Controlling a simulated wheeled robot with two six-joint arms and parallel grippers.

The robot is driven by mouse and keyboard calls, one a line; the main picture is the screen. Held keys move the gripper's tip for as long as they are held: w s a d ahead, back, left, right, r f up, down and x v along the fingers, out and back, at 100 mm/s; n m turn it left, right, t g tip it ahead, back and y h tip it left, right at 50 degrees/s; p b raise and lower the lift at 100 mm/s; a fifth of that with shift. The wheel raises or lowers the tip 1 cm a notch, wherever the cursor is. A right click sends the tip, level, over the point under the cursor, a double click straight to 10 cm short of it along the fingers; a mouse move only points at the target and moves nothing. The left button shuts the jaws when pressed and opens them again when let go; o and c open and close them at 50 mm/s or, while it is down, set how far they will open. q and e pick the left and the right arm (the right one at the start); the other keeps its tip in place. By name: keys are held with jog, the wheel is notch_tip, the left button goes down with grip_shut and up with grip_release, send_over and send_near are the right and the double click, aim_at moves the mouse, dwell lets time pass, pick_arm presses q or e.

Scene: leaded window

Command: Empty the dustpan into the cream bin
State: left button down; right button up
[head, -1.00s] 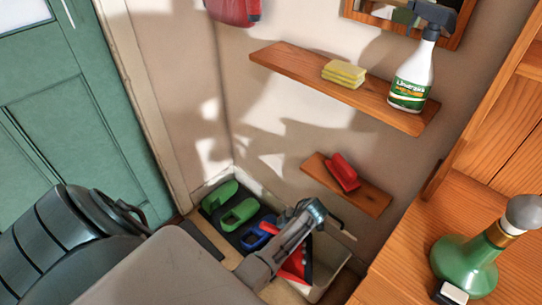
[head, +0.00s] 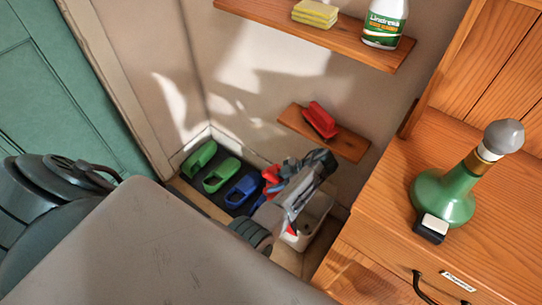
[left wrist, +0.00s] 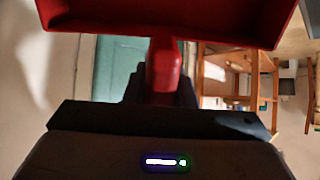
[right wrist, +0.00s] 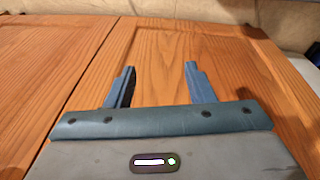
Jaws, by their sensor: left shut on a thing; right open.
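My left gripper (head: 308,172) is shut on the handle of the red dustpan (left wrist: 165,65). In the head view it is above the cream bin (head: 318,208), which stands on the floor below the small shelf. Only small red parts of the dustpan (head: 271,175) show there, beside and below the gripper. In the left wrist view the dustpan's wide pan (left wrist: 165,25) fills the top. I cannot see whether anything is in it. The bin is partly hidden by my arm, and its contents are unclear. My right gripper (right wrist: 160,75) is open and empty, facing wooden panels.
Green clogs (head: 220,175) and blue clogs (head: 243,190) stand on a dark tray left of the bin. A red brush (head: 320,120) lies on the small shelf (head: 350,147) above. A wooden cabinet (head: 375,215) with a green bottle (head: 445,195) bounds the right side.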

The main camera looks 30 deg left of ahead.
pick_arm(q)
jog(key=shift+w+d+r+g+y+b, duration=0.35)
jog(key=shift+w+d+y+b, duration=0.2)
jog(key=shift+d+b, duration=0.2)
pick_arm(e)
jog(key=shift+w+a+r, duration=0.1)
jog(key=shift+w+r, duration=0.05)
jog(key=shift+r, duration=0.7)
jog(key=shift+w+a+r, duration=0.1)
jog(key=shift+w+r, duration=0.05)
jog(key=shift+r, duration=0.65)
jog(key=shift+w+a+r, duration=0.1)
jog(key=shift+w+r, duration=0.05)
jog(key=shift+r, duration=0.7)
jog(key=shift+r, duration=0.1)
